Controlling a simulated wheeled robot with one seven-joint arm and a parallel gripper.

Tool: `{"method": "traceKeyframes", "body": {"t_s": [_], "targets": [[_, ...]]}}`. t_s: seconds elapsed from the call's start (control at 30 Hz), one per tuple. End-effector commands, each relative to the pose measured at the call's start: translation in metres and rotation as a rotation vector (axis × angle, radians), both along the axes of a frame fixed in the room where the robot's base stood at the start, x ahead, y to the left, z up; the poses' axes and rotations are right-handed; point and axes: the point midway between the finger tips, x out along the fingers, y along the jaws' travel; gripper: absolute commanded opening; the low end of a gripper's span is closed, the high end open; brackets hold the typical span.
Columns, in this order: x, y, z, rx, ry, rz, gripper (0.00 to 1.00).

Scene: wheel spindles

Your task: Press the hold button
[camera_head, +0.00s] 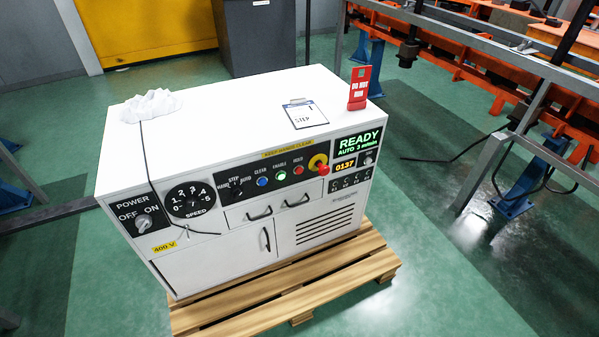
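The hold button (298,170) is a small red round button on the front panel of a white control cabinet (228,92). It sits under a label that seems to read HOLD. To its left are a green lit button (281,175) marked ENABLE and a blue button (262,182) marked CLEAR. Just to its right is a larger red mushroom knob (323,169) on a yellow disc. My gripper is not in view, and nothing covers the hold button.
The cabinet stands on a wooden pallet (285,291). A green display (360,143) reads READY. A black cable hangs over the left front. The green floor in front is clear.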

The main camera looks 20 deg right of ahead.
Motion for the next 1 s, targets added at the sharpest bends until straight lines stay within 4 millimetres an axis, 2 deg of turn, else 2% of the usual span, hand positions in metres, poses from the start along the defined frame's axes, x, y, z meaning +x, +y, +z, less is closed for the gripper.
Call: {"method": "traceKeyframes", "body": {"t_s": [0.07, 0.47, 1.0], "targets": [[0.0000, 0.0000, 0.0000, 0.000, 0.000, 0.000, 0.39], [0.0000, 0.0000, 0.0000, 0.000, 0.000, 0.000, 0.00], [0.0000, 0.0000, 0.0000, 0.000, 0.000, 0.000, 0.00]]}}
